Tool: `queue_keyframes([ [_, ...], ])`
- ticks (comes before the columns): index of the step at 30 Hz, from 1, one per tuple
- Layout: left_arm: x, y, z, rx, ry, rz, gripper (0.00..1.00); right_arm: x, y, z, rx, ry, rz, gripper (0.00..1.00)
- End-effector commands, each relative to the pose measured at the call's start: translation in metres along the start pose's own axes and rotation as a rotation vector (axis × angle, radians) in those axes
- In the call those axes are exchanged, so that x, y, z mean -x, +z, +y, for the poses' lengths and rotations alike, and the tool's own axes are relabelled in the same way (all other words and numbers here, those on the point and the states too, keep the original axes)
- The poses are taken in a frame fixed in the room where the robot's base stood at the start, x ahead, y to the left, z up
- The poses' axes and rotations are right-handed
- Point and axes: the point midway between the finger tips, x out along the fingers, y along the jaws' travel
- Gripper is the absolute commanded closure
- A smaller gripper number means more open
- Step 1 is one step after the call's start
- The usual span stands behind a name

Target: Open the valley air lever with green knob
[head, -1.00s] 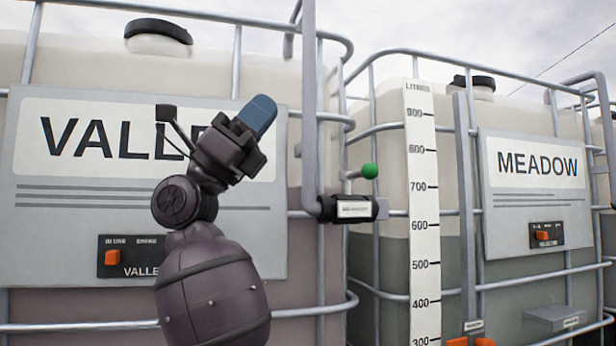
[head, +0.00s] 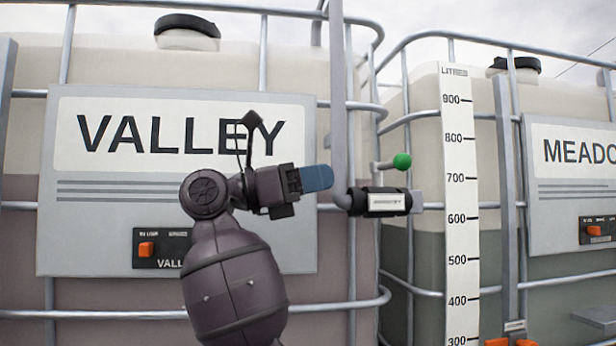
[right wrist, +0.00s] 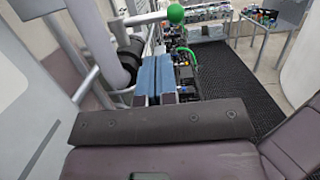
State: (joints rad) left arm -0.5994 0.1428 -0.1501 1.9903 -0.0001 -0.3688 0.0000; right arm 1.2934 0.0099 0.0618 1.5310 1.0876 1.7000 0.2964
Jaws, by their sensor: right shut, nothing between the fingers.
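The green knob (head: 402,161) sits on the end of a short grey lever (head: 384,165) above a black valve body (head: 386,201) on the grey pipe, right of the VALLEY sign (head: 180,140). The knob also shows at the top of the right wrist view (right wrist: 176,14). My right gripper (head: 318,178) is left of the valve, its blue fingers pointing right toward the pipe, apart from the knob. The blue fingers are together and empty in the right wrist view (right wrist: 155,76). My left gripper is out of view.
The vertical grey pipe (head: 338,90) stands close to my fingertips. Cage bars (head: 395,282) surround both totes. A litre scale (head: 458,210) and the MEADOW tote's sign (head: 575,155) are to the right. An orange switch (head: 146,249) is below the VALLEY sign.

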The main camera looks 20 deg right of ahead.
Motion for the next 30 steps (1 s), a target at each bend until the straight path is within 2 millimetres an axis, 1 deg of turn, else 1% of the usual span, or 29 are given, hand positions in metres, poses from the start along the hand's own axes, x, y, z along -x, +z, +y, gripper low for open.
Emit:
queue_keyframes([
  [1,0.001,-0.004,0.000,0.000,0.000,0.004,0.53,-0.011,0.002,-0.001,-0.003,-0.004,-0.001,1.00],
  [9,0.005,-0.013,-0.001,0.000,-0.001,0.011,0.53,-0.058,0.002,-0.001,-0.002,-0.003,-0.002,1.00],
  [15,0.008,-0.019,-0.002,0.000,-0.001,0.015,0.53,-0.085,0.002,-0.001,0.000,-0.003,-0.002,1.00],
  [21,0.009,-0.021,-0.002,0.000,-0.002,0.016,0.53,-0.097,0.001,-0.001,0.000,-0.001,-0.002,1.00],
  [30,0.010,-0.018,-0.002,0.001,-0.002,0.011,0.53,-0.098,0.000,0.000,0.001,0.000,-0.002,1.00],
])
